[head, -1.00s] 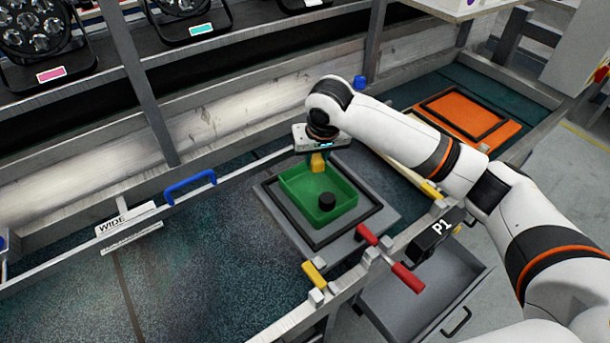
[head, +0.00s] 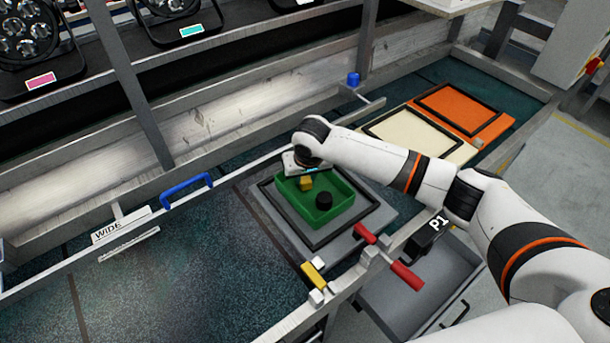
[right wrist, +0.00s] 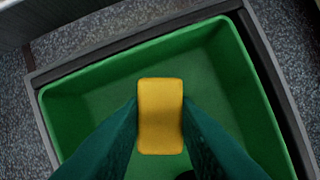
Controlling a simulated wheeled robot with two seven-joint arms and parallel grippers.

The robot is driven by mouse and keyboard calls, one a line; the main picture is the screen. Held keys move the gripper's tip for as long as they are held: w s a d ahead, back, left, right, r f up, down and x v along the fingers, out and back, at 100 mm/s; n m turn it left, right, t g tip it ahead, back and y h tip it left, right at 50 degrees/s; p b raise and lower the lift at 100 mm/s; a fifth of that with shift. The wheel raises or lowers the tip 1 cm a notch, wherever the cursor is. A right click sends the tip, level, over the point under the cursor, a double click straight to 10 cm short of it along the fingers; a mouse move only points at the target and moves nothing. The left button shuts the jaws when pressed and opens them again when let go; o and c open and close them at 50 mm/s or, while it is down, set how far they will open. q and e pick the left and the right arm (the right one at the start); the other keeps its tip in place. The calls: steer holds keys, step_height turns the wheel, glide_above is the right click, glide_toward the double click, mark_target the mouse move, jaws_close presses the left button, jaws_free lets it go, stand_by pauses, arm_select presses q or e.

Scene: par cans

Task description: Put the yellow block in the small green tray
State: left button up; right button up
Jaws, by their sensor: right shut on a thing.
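The small green tray (head: 340,209) sits inside a black frame on a grey board, and its floor and walls fill much of the right wrist view (right wrist: 85,105). My right gripper (head: 305,181) is over the tray's far left part, pointing down. It is shut on the yellow block (head: 306,184). In the right wrist view, the block (right wrist: 160,115) shows between the two dark green fingers (right wrist: 160,130). I cannot tell whether the block touches the tray floor. My left gripper is not in view.
A black round piece (head: 324,200) stands inside the tray, close to the block. A cream panel (head: 420,135) and an orange panel (head: 458,105) lie at the back right. A rail with a blue handle (head: 187,188) runs behind, and red handles (head: 405,276) stand at the front.

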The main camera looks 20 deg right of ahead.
steer(key=shift+f, duration=0.1)
steer(key=o, duration=1)
steer(key=shift+f, duration=0.1)
steer(key=shift+o, duration=0.2)
steer(key=v, duration=1.2)
steer(key=shift+r, duration=0.2)
